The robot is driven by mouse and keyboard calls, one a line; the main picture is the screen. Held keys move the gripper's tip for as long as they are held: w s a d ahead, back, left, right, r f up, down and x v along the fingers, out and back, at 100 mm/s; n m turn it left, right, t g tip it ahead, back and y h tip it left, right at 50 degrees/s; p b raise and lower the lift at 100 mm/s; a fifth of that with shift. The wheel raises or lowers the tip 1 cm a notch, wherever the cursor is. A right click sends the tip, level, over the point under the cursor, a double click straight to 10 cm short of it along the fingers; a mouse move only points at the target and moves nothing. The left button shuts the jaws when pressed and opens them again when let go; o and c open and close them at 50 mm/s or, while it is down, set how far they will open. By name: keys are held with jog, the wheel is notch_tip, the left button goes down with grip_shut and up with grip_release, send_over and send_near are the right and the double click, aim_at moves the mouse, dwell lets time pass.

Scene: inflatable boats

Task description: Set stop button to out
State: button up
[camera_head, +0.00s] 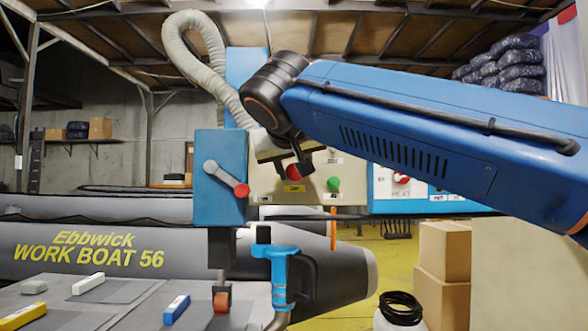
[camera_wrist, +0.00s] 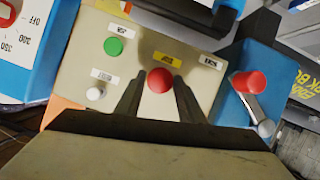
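The stop button (camera_head: 293,172) is a red round button on a cream control panel (camera_head: 262,184), below my gripper (camera_head: 291,160) in the head view. In the wrist view the red button (camera_wrist: 160,80) shows between the two dark fingertips of my gripper (camera_wrist: 158,85). The fingers are apart, one on each side of the button. Whether they touch it, and whether the button is in or out, I cannot tell. A yellow label (camera_wrist: 166,59) sits beside the button.
A green button (camera_head: 333,184) and a white button (camera_wrist: 94,93) share the panel. A blue box with a red-knobbed lever (camera_head: 242,190) stands at its left. A blue heat unit (camera_head: 401,181) is at the right. A grey boat (camera_head: 190,250) and boxes (camera_head: 444,252) stand nearby.

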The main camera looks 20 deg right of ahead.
grip_shut()
jog(key=shift+s+a, duration=0.2)
jog(key=shift+s, duration=0.5)
jog(key=o, duration=0.6)
grip_release()
jog(key=shift+s, duration=0.1)
jog(key=shift+c, duration=0.2)
jog(key=shift+a, duration=0.1)
jog(key=v, duration=1.7)
jog(key=shift+s, duration=0.2)
jog(key=shift+r, duration=0.15)
